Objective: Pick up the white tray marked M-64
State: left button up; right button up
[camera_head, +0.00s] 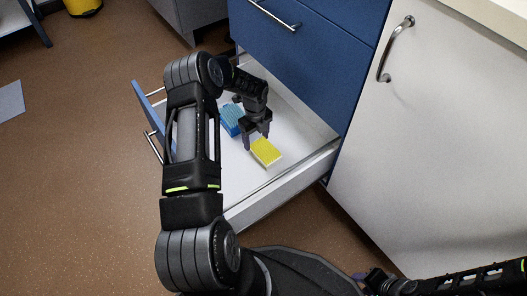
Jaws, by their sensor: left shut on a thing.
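An open drawer (291,178) with a white inside holds two small racks. One is a tray with a yellow top and a pale, whitish side (266,152); no M-64 mark is readable at this size. My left gripper (257,140) reaches down into the drawer and is shut on the far end of this yellow-topped tray. Whether the tray is lifted off the drawer floor, I cannot tell. My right gripper (376,282) is at the bottom edge, far from the drawer, small and dark; its jaw opening cannot be made out.
A blue rack (231,119) lies in the drawer behind and left of my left gripper, partly hidden by my arm. A blue drawer front (310,60) stands above, and a white cabinet door (425,130) with a handle is to the right. The drawer's front-right floor is clear.

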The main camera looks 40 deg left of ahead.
pick_arm(q)
notch_tip(320, 180, up, 10)
jog(key=p, duration=0.4)
